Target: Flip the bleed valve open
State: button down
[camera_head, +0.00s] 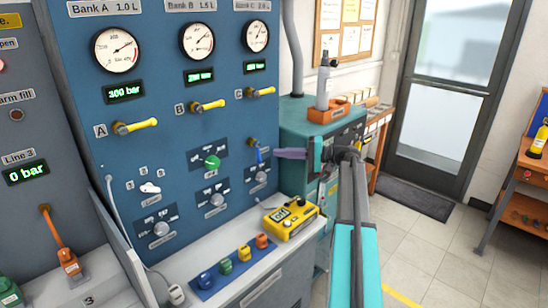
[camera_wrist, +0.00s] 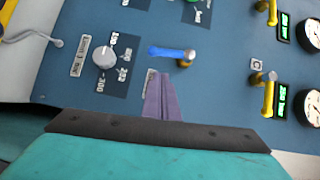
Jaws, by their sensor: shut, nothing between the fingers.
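The bleed valve appears to be the small blue lever (camera_head: 259,155) on a brass stem, low on the right of the blue panel. In the head view the lever hangs down from its stem. In the wrist view the blue lever (camera_wrist: 170,53) reaches left from the brass stem (camera_wrist: 187,58). My gripper (camera_head: 277,153) is shut and empty, its purple fingers pointing at the panel just right of the lever. In the wrist view the shut fingertips (camera_wrist: 160,76) sit just below the lever. Whether they touch it cannot be told. A small label beside the valve is partly hidden by the fingers.
A grey knob (camera_head: 261,178) sits below the lever, and a yellow-handled valve C (camera_head: 262,93) sits above it. A yellow handheld meter (camera_head: 291,217) and several coloured caps lie on the ledge (camera_head: 222,284). A teal machine (camera_head: 302,121) stands close to the right.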

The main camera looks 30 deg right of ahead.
jog(key=b+v, duration=0.1)
jog(key=v, duration=0.7)
jog(key=shift+s+d+b, duration=0.25)
jog(key=shift+s+b, duration=0.1)
jog(key=shift+s, duration=0.1)
